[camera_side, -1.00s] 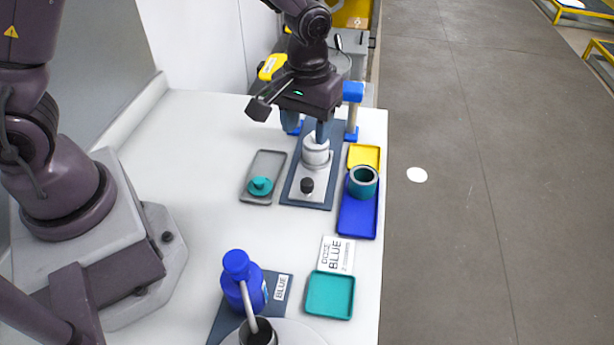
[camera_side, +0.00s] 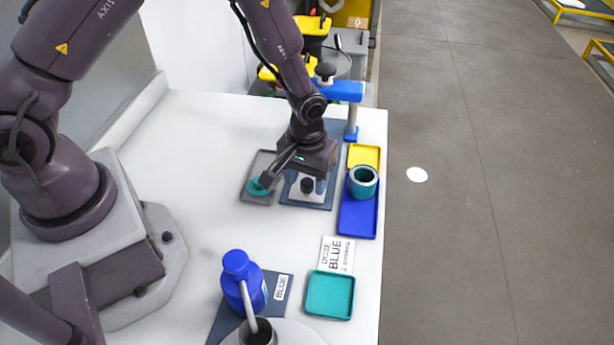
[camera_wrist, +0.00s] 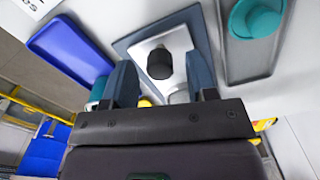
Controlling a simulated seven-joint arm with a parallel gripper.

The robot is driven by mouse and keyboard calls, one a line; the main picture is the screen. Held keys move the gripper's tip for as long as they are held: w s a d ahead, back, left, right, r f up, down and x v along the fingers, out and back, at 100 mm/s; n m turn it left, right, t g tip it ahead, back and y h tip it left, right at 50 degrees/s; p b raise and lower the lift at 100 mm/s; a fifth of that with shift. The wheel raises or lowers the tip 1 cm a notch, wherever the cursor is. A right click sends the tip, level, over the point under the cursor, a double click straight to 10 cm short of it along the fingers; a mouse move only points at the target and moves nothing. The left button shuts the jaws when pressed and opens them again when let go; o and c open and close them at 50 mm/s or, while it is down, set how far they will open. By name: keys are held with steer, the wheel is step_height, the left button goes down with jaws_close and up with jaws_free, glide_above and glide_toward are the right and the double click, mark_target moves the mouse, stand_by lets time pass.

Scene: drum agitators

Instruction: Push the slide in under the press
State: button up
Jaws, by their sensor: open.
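The slide (camera_wrist: 178,40) is a pale metal plate with a black knob (camera_wrist: 160,64) at its near end. It lies on a dark blue-grey base plate, and the knob also shows in the side view (camera_side: 307,185). The press (camera_side: 342,91) stands behind, with a blue crossbar, a post and a black top knob. My gripper (camera_wrist: 160,70) is open and low over the slide, one finger on each side of the knob in the wrist view. I cannot tell whether the fingers touch it. My gripper and wrist hide the pale cup on the slide in the side view.
A grey tray (camera_side: 249,195) with a teal lid (camera_side: 259,187) lies left of the base. A blue tray (camera_side: 357,220) with a teal ring-shaped cup (camera_side: 363,181) and a yellow tray (camera_side: 364,155) lie right. A blue bottle (camera_side: 240,275) and teal tray (camera_side: 330,295) are nearer.

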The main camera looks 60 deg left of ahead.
jaws_close()
steer(key=w+a, duration=0.8)
steer(key=shift+w+a, duration=0.1)
steer(key=shift+a, duration=0.05)
steer(key=shift+c, duration=1.5)
jaws_free()
steer(key=o, duration=0.3)
step_height(320, 180, up, 13)
